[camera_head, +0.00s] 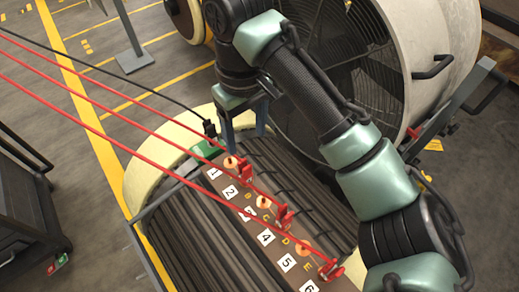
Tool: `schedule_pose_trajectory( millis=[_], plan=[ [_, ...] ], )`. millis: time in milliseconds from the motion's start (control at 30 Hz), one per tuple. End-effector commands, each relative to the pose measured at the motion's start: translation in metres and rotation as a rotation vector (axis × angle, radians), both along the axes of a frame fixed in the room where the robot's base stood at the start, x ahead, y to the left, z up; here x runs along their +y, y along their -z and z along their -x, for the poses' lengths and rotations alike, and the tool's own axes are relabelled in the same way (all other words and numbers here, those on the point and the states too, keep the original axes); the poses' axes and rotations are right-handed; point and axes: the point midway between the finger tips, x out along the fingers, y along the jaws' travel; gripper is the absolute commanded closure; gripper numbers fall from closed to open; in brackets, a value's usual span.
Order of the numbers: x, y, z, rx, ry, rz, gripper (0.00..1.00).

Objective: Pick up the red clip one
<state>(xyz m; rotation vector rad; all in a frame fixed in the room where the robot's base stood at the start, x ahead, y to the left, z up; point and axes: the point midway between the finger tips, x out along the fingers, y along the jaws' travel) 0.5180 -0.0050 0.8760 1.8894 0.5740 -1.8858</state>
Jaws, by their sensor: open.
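A red clip (243,169) with a red cable sits on the brown numbered strip (255,232), the one closest to the label "1" (214,173). Two more red clips sit further along the strip, one in the middle (282,215) and one near the lower end (330,270). My gripper (245,137) points down just above and behind the first red clip in the picture. Its two fingers are apart, with nothing visible between them. I cannot tell its exact height above the clip.
Red cables (110,82) stretch from the clips to the upper left. A black cable (150,85) runs to a dark connector (210,129) left of my gripper. A large fan drum (440,45) stands right. A dark cart (38,205) is at the left edge, with open floor between.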

Motion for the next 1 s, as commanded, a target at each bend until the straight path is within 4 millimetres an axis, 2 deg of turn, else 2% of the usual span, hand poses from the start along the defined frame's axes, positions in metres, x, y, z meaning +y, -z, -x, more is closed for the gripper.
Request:
schedule_pose_trajectory(
  millis=[400,567,800,1000],
  plan=[
    [-0.001,0.07,0.001,0.006,0.001,0.002,0.31],
    [0.001,0.083,0.0,0.003,0.0,0.002,0.31],
    [0.004,0.119,-0.001,0.004,0.0,0.003,0.31],
    [0.004,0.129,-0.002,0.002,-0.001,0.002,0.31]
  ],
)
